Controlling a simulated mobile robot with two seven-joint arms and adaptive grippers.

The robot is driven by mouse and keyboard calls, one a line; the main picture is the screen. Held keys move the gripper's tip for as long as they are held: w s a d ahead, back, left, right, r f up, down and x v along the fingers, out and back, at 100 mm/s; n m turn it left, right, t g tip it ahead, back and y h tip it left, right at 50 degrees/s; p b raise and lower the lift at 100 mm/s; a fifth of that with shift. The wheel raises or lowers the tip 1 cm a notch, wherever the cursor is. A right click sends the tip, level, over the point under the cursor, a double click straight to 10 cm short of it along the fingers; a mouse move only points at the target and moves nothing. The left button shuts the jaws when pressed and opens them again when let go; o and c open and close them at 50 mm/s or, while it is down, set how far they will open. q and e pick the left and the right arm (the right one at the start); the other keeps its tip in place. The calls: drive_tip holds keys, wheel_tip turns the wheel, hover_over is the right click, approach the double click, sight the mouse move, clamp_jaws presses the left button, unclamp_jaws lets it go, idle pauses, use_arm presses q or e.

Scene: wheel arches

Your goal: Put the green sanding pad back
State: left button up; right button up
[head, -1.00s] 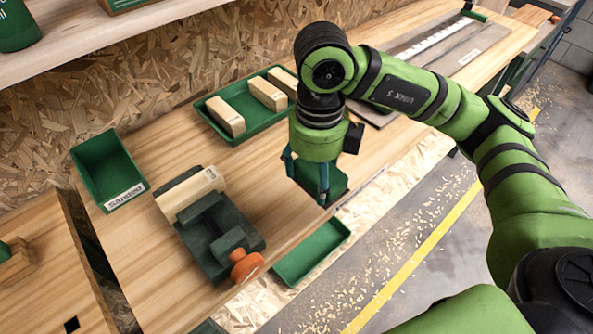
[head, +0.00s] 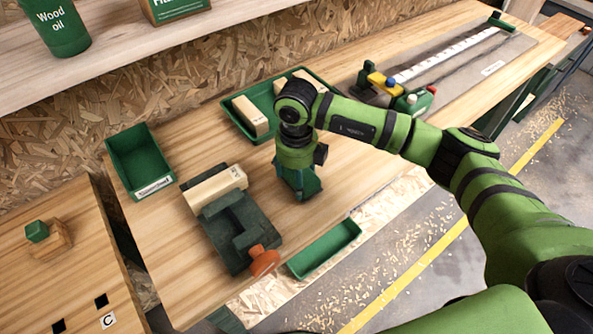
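The green sanding pad (head: 311,187) shows as a dark green piece at the fingers of my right gripper (head: 299,192). The fingers are partly hidden, but they look closed on the pad. The gripper points down over the wooden bench, right of the dark green clamp with the orange knob. I cannot tell whether the pad touches the bench. My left gripper is not in view.
The clamp (head: 238,230) holds a pale wood block (head: 215,188). A green "Sanded" bin (head: 139,160) stands left. A green tray (head: 237,122) with wood blocks lies behind the gripper. A small green cube (head: 37,231) rests on a wooden piece at far left.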

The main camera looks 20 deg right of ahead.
drive_tip(key=shift+f+b, duration=0.2)
drive_tip(key=shift+b, duration=0.1)
drive_tip(key=o, duration=1.2)
drive_tip(key=shift+r, duration=0.15)
drive_tip(key=shift+r, duration=0.2)
wheel_tip(320, 180, up, 12)
drive_tip(key=b, duration=0.3)
drive_tip(key=shift+f, duration=0.1)
